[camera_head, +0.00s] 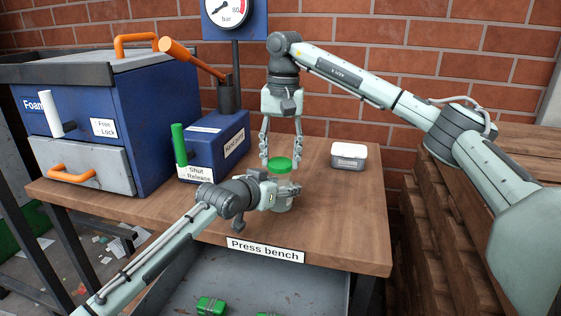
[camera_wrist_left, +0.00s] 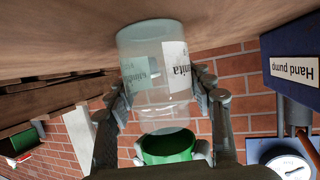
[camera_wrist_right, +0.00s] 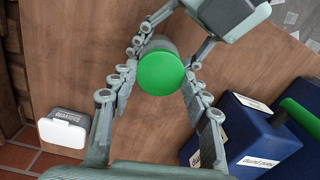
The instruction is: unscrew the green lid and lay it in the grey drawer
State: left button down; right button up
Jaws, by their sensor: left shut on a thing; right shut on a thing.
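A clear jar (camera_head: 283,203) with a white label stands on the wooden bench, topped by a green lid (camera_head: 281,168). My left gripper (camera_head: 284,192) is shut on the jar's body from the side; the left wrist view shows its fingers on both sides of the jar (camera_wrist_left: 150,65). My right gripper (camera_head: 281,162) points straight down from above, with its fingers shut on either side of the green lid (camera_wrist_right: 161,73). Whether the lid's thread is loose cannot be told. An open grey drawer (camera_head: 175,290) under the bench front holds several green items (camera_head: 210,306).
A blue hand pump (camera_head: 217,150) and a large blue box (camera_head: 150,125) with an orange-handled grey front (camera_head: 85,165) stand on the left. A small white-topped grey box (camera_head: 349,157) stands right of the jar. Bench room is clear at the right front.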

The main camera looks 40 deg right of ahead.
aim_at(281, 162)
pick_arm(q)
jog(key=shift+r, duration=0.1)
pick_arm(e)
jog(key=shift+r, duration=2.25)
pick_arm(q)
jog(key=c, duration=0.5)
grip_release()
jog(key=shift+c, duration=0.2)
jog(key=shift+s, duration=0.1)
jog(key=v, duration=1.2)
